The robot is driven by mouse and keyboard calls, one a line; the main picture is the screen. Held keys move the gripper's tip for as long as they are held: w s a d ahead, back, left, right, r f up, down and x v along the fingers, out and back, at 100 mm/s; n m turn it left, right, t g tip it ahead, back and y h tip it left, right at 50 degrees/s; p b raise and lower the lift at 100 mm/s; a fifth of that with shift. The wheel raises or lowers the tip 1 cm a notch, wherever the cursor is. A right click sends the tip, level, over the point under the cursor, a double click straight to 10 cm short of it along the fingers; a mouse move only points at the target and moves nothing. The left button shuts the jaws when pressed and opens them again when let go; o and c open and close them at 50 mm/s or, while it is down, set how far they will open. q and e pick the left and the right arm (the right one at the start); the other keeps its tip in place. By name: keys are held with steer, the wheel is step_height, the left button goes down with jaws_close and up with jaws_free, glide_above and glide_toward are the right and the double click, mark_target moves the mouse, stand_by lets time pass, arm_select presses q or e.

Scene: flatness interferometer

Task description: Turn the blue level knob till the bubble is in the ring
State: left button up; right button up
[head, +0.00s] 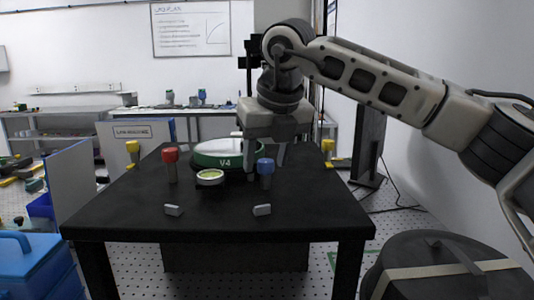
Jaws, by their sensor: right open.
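I cannot tell whether the fingers touch the knob. My left gripper is not in view.
A red knob (170,157) stands at left, with a green and white V4 disc (224,158) between the knobs. Yellow-topped posts stand at the left (133,147) and right (327,147). Two small grey blocks lie in front; the black table's (216,222) front is otherwise clear.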

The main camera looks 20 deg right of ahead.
steer(key=shift+c, duration=0.3)
steer(key=c, duration=0.9)
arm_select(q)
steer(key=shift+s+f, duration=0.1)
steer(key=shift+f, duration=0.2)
arm_select(e)
steer(key=shift+m+b, duration=0.3)
steer(key=shift+b, duration=0.05)
steer(key=shift+a+f+m+h+b, duration=0.1)
steer(key=shift+m+h+b, duration=0.55)
steer(key=shift+m, duration=0.35)
steer(key=shift+m+h+b, duration=0.25)
steer(key=shift+m+b, duration=0.1)
steer(key=shift+m, duration=0.55)
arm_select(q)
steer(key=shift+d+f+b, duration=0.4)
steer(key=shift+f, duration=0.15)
arm_select(e)
steer(key=m, duration=0.2)
steer(key=m+h, duration=0.1)
steer(key=m, duration=0.1)
steer(key=shift+w+a+g+h, duration=0.1)
steer(key=shift+g+h, duration=0.2)
steer(key=shift+r+m, duration=0.2)
steer(key=shift+m, duration=0.1)
